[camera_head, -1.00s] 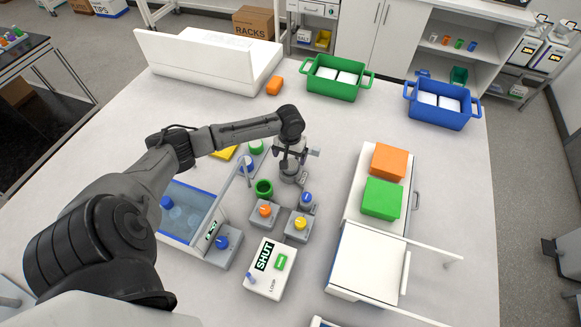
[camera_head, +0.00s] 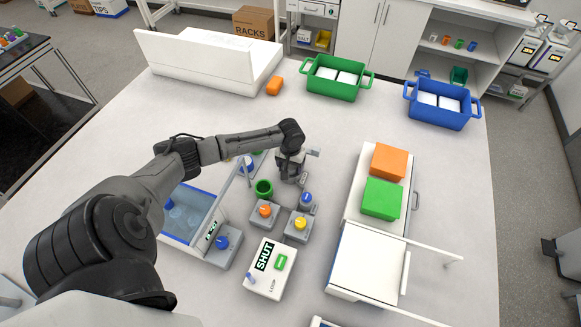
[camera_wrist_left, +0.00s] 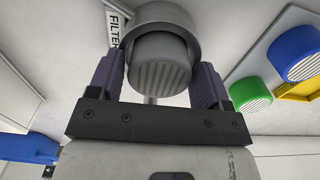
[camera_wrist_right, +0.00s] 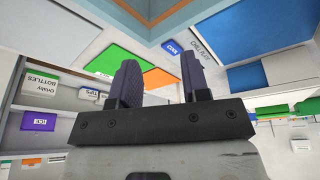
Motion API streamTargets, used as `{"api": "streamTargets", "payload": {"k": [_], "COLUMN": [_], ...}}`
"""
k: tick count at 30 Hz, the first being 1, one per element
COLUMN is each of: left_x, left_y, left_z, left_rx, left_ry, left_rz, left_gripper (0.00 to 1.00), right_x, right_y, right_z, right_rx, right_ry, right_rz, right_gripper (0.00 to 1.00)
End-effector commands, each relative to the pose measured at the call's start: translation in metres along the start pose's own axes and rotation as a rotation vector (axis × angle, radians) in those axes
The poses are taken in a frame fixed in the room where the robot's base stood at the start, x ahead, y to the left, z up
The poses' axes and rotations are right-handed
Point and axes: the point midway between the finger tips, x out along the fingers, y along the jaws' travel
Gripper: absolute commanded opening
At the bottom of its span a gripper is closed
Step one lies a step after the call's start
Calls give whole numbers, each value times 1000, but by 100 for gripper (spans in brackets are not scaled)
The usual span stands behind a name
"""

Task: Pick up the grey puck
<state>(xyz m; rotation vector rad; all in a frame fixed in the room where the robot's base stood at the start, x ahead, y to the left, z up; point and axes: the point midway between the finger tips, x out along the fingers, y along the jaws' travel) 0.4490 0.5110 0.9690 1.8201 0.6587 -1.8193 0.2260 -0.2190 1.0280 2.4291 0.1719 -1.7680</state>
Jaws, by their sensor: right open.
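The grey puck (camera_wrist_left: 158,68), a short cylinder with a ridged face, shows between the fingers of my left gripper (camera_wrist_left: 158,82) in the left wrist view. A round grey metal holder (camera_wrist_left: 185,22) lies behind it. The fingers stand close along both sides of the puck; whether they press on it is unclear. In the head view my left gripper (camera_head: 290,172) is low over the middle of the bench and hides the puck. My right gripper (camera_wrist_right: 160,82) shows in the right wrist view, open and empty, away from the puck.
A blue puck (camera_wrist_left: 294,53) and a green puck (camera_wrist_left: 250,93) are nearby. Orange (camera_head: 265,210), yellow (camera_head: 300,223) and blue (camera_head: 306,198) knobs stand just in front. The bench is clear behind the gripper.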

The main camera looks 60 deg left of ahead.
Motion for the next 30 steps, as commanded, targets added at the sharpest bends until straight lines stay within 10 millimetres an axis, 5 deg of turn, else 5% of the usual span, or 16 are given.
{"api": "streamTargets", "payload": {"k": [11, 23, 30], "left_x": [0, -7, -40], "left_y": [0, 0, 0], "left_z": [0, -1, -1], "left_rx": [0, 0, 1], "left_ry": [0, 2, 3], "left_rz": [0, 1, 2], "left_gripper": [35, 35, 35], "right_x": [0, 0, -1], "right_y": [-2, -3, -3], "right_z": [0, -1, -1], "right_rx": [5, 10, 10], "right_ry": [1, 1, 1], "right_rz": [-4, -8, -7], "right_gripper": [43, 43, 43]}}
